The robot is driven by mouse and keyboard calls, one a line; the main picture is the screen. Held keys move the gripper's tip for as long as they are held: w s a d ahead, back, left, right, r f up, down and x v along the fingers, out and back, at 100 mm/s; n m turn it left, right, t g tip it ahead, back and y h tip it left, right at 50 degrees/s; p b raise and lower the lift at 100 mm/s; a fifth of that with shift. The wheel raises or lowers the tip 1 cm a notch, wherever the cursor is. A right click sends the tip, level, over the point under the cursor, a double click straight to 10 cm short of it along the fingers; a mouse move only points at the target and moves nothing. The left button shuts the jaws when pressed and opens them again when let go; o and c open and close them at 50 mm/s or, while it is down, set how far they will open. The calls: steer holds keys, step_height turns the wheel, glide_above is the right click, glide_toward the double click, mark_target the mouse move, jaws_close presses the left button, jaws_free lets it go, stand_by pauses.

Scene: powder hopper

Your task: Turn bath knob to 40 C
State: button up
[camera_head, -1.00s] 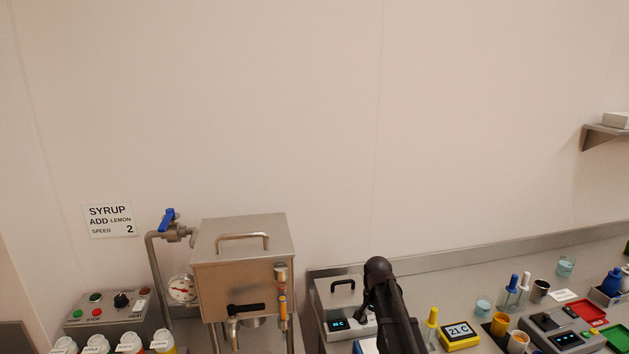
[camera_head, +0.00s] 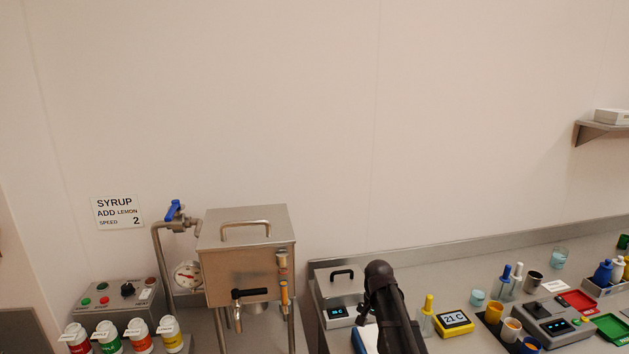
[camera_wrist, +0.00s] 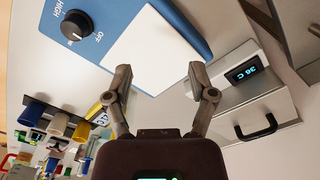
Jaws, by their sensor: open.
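A steel bath with a black lid handle (camera_head: 342,273) stands on the bench in the head view. In the wrist view its lid (camera_wrist: 277,112) is at the right, and its front display (camera_wrist: 247,72) reads about 36 C. A knob on the bath cannot be made out; my right finger covers part of its front. A black knob (camera_wrist: 76,27) marked OFF and HIGH sits on a separate blue unit with a white top (camera_wrist: 150,50). My gripper (camera_wrist: 160,75) is open and empty, its fingertips spread in front of the white top. In the head view my arm hides the gripper.
A yellow 21 C meter (camera_head: 454,321), droppers and cups stand right of my arm. A steel hopper (camera_head: 246,255) stands to the left, with several capped bottles (camera_head: 140,337) beyond it. A wall shelf (camera_head: 604,132) is at the far right.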

steer(key=s+f+n+b, duration=0.2)
steer(key=s+f+b, duration=0.1)
steer(key=s, duration=0.3)
steer(key=s+f+n+b, duration=0.2)
steer(key=s+f+b, duration=0.1)
steer(key=s, duration=0.3)
steer(key=s+f+n+b, duration=0.2)
steer(key=s+f+b, duration=0.1)
steer(key=s, duration=0.3)
steer(key=shift+s, duration=0.2)
steer(key=shift+s+f, duration=0.1)
steer(key=shift+s, duration=0.1)
